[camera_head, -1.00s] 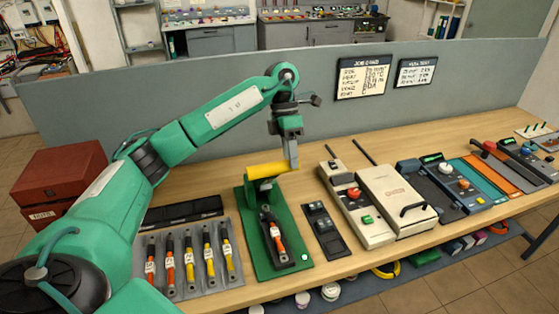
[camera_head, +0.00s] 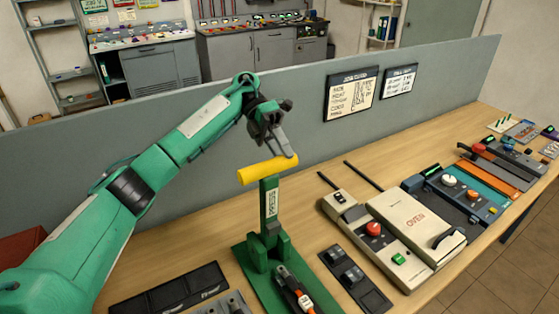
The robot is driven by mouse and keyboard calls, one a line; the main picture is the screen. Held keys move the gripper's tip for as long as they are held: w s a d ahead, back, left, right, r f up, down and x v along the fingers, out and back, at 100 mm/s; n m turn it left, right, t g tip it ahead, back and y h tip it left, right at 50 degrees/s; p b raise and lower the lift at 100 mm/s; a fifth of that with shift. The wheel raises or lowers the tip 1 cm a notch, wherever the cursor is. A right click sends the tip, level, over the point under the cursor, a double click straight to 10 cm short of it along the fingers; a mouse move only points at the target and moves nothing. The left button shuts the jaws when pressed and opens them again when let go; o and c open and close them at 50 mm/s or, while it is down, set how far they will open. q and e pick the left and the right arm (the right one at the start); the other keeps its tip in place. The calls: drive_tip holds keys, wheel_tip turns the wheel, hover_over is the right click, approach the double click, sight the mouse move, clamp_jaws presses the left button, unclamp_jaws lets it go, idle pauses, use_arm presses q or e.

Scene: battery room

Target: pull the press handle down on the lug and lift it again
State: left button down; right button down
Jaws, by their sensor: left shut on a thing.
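The green press (camera_head: 269,210) stands on the bench, with a label on its upright. Its yellow handle (camera_head: 260,172) lies crosswise at the top, well above the base. My left gripper (camera_head: 287,154) is shut on the handle near its right end. A cable piece with an orange band (camera_head: 303,299) lies on the press base below, and its dark upper end reaches under the press. The lug at that end is too small and shaded to make out. My right gripper is not in view.
A dark tray (camera_head: 170,292) is at front left. A grey partition (camera_head: 300,100) stands behind.

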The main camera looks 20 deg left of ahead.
use_arm(q)
drive_tip(key=shift+g+h, duration=0.5)
drive_tip(key=shift+g, duration=0.1)
drive_tip(key=shift+w+a+f+b, duration=0.3)
drive_tip(key=shift+w+a+f, duration=0.35)
drive_tip(key=shift+a, duration=0.1)
drive_tip(key=shift+w+a+f+b, duration=0.25)
drive_tip(key=shift+w+a+f, duration=0.25)
drive_tip(key=shift+a+f, duration=0.2)
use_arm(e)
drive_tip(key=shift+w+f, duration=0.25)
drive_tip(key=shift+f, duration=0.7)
use_arm(q)
drive_tip(key=c, duration=1.3)
unclamp_jaws()
drive_tip(key=shift+o, duration=1.2)
drive_tip(key=shift+w+a, duration=0.1)
drive_tip(key=shift+r, duration=0.1)
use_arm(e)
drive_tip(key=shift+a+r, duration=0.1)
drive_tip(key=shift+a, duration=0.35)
use_arm(q)
drive_tip(key=shift+r, duration=0.15)
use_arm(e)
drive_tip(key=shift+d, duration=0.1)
